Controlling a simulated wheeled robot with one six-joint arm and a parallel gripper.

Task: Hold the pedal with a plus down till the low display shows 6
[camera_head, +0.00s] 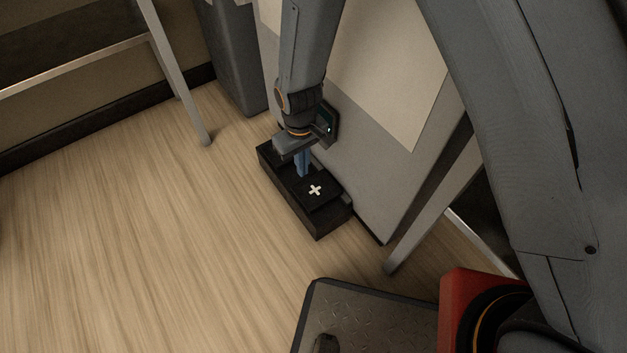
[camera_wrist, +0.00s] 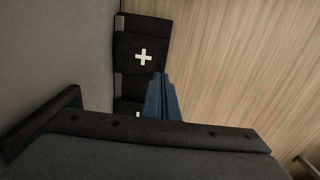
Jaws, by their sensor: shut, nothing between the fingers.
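The pedal with a white plus (camera_head: 320,196) is the near pedal of a black floor unit; it also shows in the wrist view (camera_wrist: 130,52). My gripper (camera_head: 303,175) is shut and empty, pointing down. Its blue fingertips (camera_wrist: 160,76) show beside the plus pedal's edge, on the side of the other pedal. I cannot tell whether they touch it. The other pedal is mostly hidden by my gripper; a bit of white mark shows. A small dark display (camera_head: 329,121) on the panel above the unit is partly hidden by my wrist; its number is not readable.
The pedal unit (camera_head: 285,190) stands on the wood floor against a light grey panel (camera_head: 365,178). A grey bin (camera_head: 236,60) stands behind it. Table legs (camera_head: 180,75) rise at the left and right (camera_head: 428,205). The floor left of the unit is clear.

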